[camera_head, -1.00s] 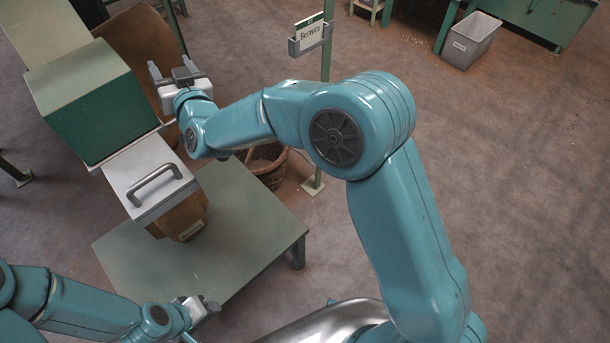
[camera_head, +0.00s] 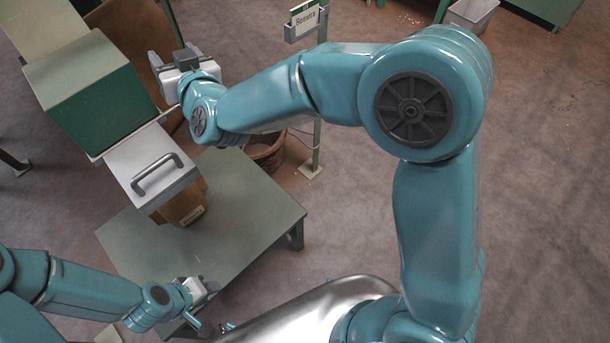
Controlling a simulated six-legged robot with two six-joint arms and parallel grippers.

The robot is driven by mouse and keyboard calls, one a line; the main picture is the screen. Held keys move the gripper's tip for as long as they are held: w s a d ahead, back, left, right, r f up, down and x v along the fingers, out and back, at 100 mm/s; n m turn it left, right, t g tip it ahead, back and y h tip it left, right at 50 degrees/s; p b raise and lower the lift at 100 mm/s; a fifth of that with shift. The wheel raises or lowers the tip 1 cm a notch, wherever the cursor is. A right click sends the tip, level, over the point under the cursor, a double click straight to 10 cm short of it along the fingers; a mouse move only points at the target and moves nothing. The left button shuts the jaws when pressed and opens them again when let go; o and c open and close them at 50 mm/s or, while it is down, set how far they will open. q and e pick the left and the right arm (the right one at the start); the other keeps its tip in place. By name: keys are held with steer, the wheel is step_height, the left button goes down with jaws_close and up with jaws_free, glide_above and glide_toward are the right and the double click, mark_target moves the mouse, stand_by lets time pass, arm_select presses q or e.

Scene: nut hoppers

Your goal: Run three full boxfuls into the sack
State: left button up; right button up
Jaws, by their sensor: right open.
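A green box (camera_head: 95,95) sits at the left at the foot of a pale sloping chute (camera_head: 35,25). A light metal slide plate (camera_head: 135,160) with a grey bar handle (camera_head: 158,175) juts from its lower edge. Below the plate, a brown container (camera_head: 185,204) with a small label stands on the green table, partly hidden; I cannot tell whether it is the sack. My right gripper (camera_head: 172,60) is open and empty, right of the green box and apart from the handle. My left gripper (camera_head: 203,302) is low by the table's front edge, its fingers too small to judge.
A large brown curved surface (camera_head: 130,30) stands behind the green box. The green table (camera_head: 240,215) is bare on its right side. A wicker basket (camera_head: 265,155) and a post with a sign (camera_head: 305,20) stand beyond. A grey bin (camera_head: 470,14) is far right.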

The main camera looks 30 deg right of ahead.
step_height(320, 180, down, 13)
steer(key=s+d+g, duration=0.1)
steer(key=d+g, duration=0.2)
steer(key=shift+s+n+p, duration=0.3)
steer(key=shift+s+p, duration=0.05)
steer(key=shift+s, duration=0.05)
steer(key=shift+o, duration=1.4)
steer(key=s+d+f+g, duration=0.2)
steer(key=s+f+g, duration=0.2)
steer(key=f, duration=0.7)
steer(key=shift+s+d+f+p, duration=0.15)
steer(key=shift+s+d+p, duration=0.25)
steer(key=shift+s, duration=0.7)
steer(key=shift+g, duration=0.8)
steer(key=s+f, duration=0.1)
steer(key=s+d+f, duration=0.1)
steer(key=f, duration=0.1)
steer(key=d+f, duration=0.1)
steer(key=shift+s+f, duration=0.15)
steer(key=shift+s, duration=0.25)
steer(key=shift+c, duration=1.4)
steer(key=s+d+f+m+g, duration=0.1)
steer(key=s+f+g, duration=0.2)
steer(key=s, duration=0.7)
steer(key=s+d+f+m+g+y+p, duration=0.1)
steer(key=s+f+g, duration=0.3)
steer(key=s+f, duration=0.3)
steer(key=shift+s+d+y+p, duration=0.2)
steer(key=shift+s+y+p, duration=0.1)
steer(key=shift+s, duration=1.85)
